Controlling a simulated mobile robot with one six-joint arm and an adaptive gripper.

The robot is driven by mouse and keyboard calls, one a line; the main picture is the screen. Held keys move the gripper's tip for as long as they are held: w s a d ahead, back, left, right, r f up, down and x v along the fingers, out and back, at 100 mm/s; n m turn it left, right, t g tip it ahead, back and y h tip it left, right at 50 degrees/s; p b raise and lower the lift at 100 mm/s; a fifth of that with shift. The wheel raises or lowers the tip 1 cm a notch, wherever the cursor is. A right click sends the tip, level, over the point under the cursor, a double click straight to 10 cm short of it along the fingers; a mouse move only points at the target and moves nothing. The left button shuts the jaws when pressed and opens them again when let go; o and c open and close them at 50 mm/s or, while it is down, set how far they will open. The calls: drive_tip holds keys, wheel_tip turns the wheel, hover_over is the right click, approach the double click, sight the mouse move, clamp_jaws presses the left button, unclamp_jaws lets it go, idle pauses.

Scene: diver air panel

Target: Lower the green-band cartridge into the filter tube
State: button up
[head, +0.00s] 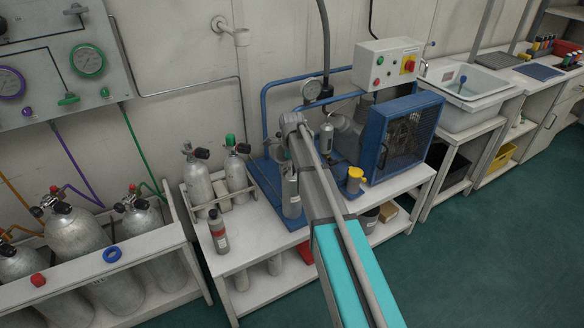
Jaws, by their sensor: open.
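I cannot make out a green-band cartridge in the head view. An upright grey metal cylinder with a pale label (291,197) stands at the blue compressor base, partly behind my arm. It may be the filter tube, but I cannot tell, and its top is hidden. My arm reaches from the bottom edge up over the bench to a joint in front of the compressor. My gripper does not show; it is out of sight beyond the arm.
A blue-framed compressor (402,138) fills the bench's back right, beside a yellow-capped container (355,176). Green floor is clear at right.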

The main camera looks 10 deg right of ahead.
wheel_tip(320, 180, up, 22)
drive_tip(key=p, duration=2.2)
drive_tip(key=shift+r, duration=0.2)
idle(0.6)
drive_tip(key=s+n, duration=2.2)
drive_tip(key=s, duration=0.7)
drive_tip(key=shift+n, duration=0.3)
